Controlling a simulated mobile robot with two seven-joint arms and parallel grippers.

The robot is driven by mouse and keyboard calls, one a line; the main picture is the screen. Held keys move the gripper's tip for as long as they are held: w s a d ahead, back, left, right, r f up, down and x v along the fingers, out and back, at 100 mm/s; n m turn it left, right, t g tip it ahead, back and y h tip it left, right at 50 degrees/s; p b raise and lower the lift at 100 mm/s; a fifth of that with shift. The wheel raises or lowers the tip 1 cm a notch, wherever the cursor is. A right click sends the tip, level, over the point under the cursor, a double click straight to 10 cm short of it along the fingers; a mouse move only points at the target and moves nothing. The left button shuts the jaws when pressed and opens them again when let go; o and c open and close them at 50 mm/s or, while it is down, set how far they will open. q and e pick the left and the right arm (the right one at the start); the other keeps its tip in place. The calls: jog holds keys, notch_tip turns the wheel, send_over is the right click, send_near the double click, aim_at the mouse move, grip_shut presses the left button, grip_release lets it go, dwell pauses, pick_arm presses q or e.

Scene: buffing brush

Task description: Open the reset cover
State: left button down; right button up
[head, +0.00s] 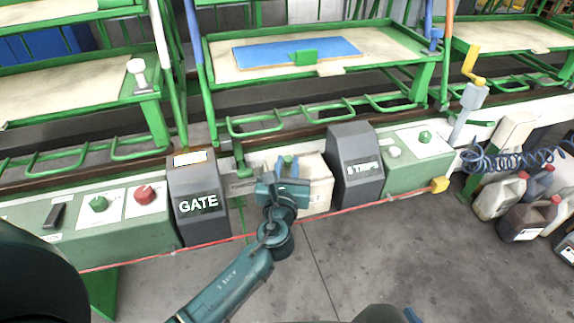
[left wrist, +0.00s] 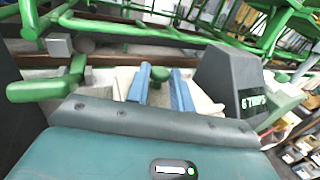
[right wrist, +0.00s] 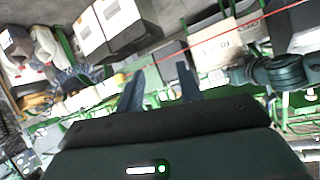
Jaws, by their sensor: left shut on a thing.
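My left gripper (head: 288,166) is at the cream box (head: 319,188) between the two dark grey housings. Its blue fingers stand on either side of a small green knob (left wrist: 160,73) on that box and are shut on it. I read no reset label, but this box with the knob looks like the reset cover. It looks closed, though my gripper hides part of it. My right gripper (right wrist: 158,88) is open and empty, away from the cream box.
A red line runs along the front. Jugs (head: 500,195) and a coiled blue hose (head: 505,158) are at right.

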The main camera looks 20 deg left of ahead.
aim_at(306, 174)
pick_arm(q)
jog(key=w+d, duration=0.2)
jog(key=d, duration=0.1)
jog(key=shift+w+d+b, duration=0.25)
jog(key=shift+b, duration=0.1)
jog(key=shift+w+d, duration=0.15)
jog(key=shift+d, duration=0.05)
pick_arm(e)
jog(key=shift+d+r+t, duration=0.1)
jog(key=shift+r+t, duration=0.15)
jog(key=shift+t, duration=0.05)
pick_arm(q)
jog(key=c, duration=1.3)
grip_release()
pick_arm(e)
jog(key=shift+f, duration=0.2)
pick_arm(q)
jog(key=shift+o, duration=0.2)
pick_arm(e)
jog(key=shift+s+d, duration=0.15)
